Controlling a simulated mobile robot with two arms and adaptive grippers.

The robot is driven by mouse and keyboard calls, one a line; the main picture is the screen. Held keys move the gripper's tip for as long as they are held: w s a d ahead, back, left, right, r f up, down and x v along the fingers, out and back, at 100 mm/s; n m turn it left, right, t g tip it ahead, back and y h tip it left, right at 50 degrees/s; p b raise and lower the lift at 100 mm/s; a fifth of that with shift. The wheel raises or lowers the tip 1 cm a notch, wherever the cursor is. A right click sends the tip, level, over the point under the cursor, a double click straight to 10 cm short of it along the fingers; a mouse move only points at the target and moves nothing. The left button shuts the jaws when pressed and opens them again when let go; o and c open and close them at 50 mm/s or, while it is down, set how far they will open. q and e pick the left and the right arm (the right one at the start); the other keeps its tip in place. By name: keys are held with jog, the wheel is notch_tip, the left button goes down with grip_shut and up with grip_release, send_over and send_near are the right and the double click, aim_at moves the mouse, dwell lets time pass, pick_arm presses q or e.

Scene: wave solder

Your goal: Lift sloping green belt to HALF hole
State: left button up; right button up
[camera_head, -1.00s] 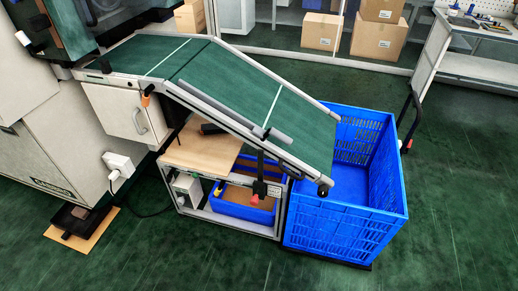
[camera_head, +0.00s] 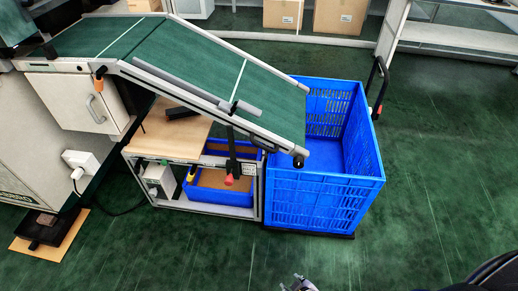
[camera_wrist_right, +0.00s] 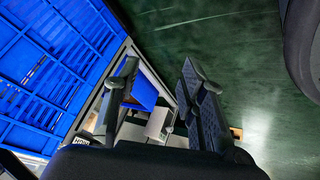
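The sloping green belt (camera_head: 215,65) runs down from the upper left in the head view, its lower end overhanging the blue crate's near left part. A dark upright strut (camera_head: 231,150) with a red knob (camera_head: 229,180) stands under its near edge. A pale plate (camera_head: 248,168) lies beside the strut; any holes or HALF label are too small to read. My right gripper (camera_wrist_right: 160,70) shows in the right wrist view with its fingers apart and nothing between them. A small grey metal part of mine shows at the head view's bottom edge. My left gripper is not identifiable.
The blue crate (camera_head: 319,205) stands right of the belt's framed stand (camera_head: 200,208). A wooden shelf board (camera_head: 165,138) and blue bins (camera_head: 215,190) sit under the belt. A handle (camera_head: 378,85) rises behind the crate. The green floor in front and to the right is clear.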

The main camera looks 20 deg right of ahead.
jog(key=w+r+n+t+b, duration=0.4)
jog(key=w+r, duration=0.5)
jog(key=w, duration=0.5)
pick_arm(q)
jog(key=w+d+r+b, duration=0.1)
jog(key=w+r+b, duration=0.2)
jog(key=w, duration=0.5)
pick_arm(e)
jog(key=n+t+b, duration=0.2)
jog(key=t+b, duration=0.1)
jog(key=t, duration=0.4)
send_near(265, 150)
jog(key=shift+h, duration=0.3)
jog(key=w+b, duration=0.1)
jog(key=w, duration=0.3)
jog(key=w+b, duration=0.1)
jog(key=w, duration=0.4)
jog(key=shift+w+a+f, duration=0.2)
jog(key=shift+w, duration=0.05)
pick_arm(q)
notch_tip(265, 150, up, 14)
jog(key=w+t, duration=0.1)
jog(key=w, duration=0.1)
jog(key=shift+w+d+f+t, duration=0.15)
jog(key=shift+d+f+t, duration=0.1)
jog(key=shift+t, duration=0.15)
pick_arm(e)
jog(key=shift+w, duration=0.75)
jog(key=shift+c, duration=0.2)
grip_shut()
